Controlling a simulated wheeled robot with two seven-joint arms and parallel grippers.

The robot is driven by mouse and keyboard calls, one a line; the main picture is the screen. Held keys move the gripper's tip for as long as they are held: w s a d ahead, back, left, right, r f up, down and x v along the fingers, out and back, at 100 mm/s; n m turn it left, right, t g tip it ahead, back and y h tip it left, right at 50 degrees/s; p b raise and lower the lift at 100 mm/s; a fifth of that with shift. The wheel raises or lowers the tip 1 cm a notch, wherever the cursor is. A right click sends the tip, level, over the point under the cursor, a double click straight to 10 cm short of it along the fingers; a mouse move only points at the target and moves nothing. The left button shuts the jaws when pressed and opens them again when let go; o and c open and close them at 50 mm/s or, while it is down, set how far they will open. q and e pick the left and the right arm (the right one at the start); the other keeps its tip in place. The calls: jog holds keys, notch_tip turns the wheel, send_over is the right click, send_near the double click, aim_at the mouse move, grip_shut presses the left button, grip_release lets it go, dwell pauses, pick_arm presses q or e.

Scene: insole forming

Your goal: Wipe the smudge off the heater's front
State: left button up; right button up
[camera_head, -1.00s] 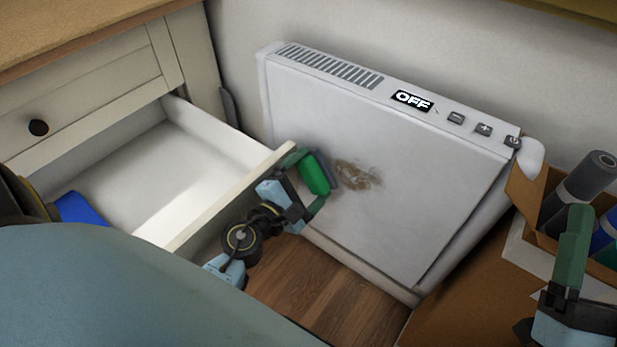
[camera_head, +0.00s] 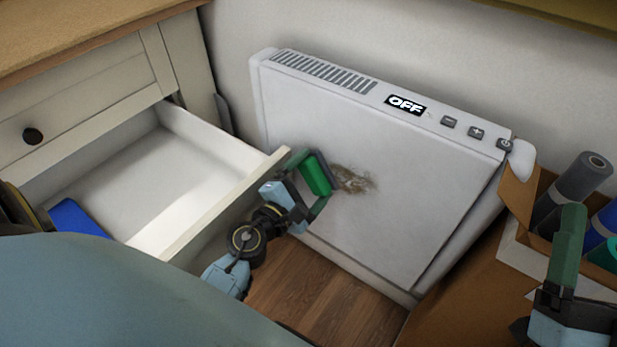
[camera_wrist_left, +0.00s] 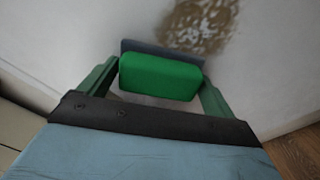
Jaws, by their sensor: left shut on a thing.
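The white heater (camera_head: 410,215) stands against the wall, its display reading OFF. A brown smudge (camera_head: 352,180) marks its front panel, left of the middle; it also shows at the top of the left wrist view (camera_wrist_left: 198,24). My left gripper (camera_head: 316,180) is shut on a green block-shaped wiper with a dark grey pad (camera_head: 318,174), its pad side facing the heater front beside the smudge's left edge. The wiper fills the space between the fingers in the left wrist view (camera_wrist_left: 160,77). Whether the pad touches the panel, I cannot tell. My right gripper (camera_head: 568,245) is at the lower right; its opening is unclear.
An open white drawer (camera_head: 225,205) juts out left of the heater, close to my left arm, with a blue item (camera_head: 78,217) inside. A cardboard box (camera_head: 515,195) with dark and blue rolls stands at the right. Wooden floor (camera_head: 310,290) shows between.

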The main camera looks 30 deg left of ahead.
aim_at(330, 179)
pick_arm(q)
jog(key=shift+s+d, duration=0.15)
jog(key=shift+d, duration=0.65)
jog(key=shift+s+d, duration=0.1)
jog(key=shift+d, duration=2.5)
jog(key=shift+s+d+p, duration=0.15)
jog(key=shift+d+p, duration=0.1)
jog(key=shift+d, duration=1.55)
jog(key=shift+s+d+p, duration=0.15)
jog(key=shift+d+p, duration=0.05)
jog(key=shift+d, duration=1.6)
jog(key=shift+w+r+p, duration=0.1)
jog(key=shift+r+p, duration=0.95)
jog(key=shift+a+f+p, duration=0.15)
jog(key=shift+a+p, duration=0.2)
jog(key=shift+a, duration=1.65)
